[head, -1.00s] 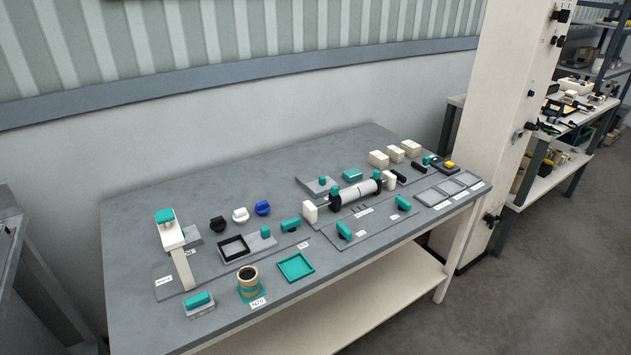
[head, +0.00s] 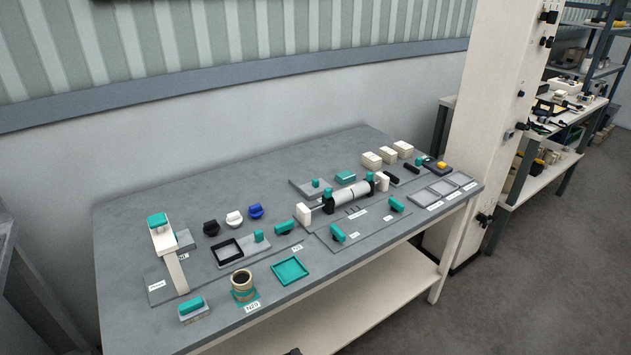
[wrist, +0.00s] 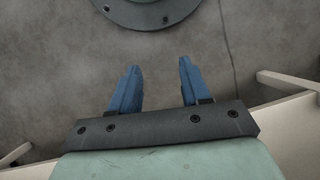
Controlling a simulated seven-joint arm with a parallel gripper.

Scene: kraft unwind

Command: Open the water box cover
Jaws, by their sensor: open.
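No part is clearly marked as the water box cover, so I cannot tell which one it is. One possible part is the grey plate with a black square frame (head: 228,250) and a teal knob (head: 258,236) on the table's left half. A grey plate with a teal knob (head: 315,183) lies near the back middle. My gripper (wrist: 160,65) shows in the wrist view with two blue fingers apart and nothing between them. It is over bare grey floor, away from the table parts; the head view does not clearly show it.
The grey table (head: 130,240) also holds a white post with a teal top (head: 158,222), a roller (head: 350,195), a tan roll (head: 242,283), a teal tray (head: 290,270) and several knobs. A white column (head: 485,130) stands at the right. The table's back left is clear.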

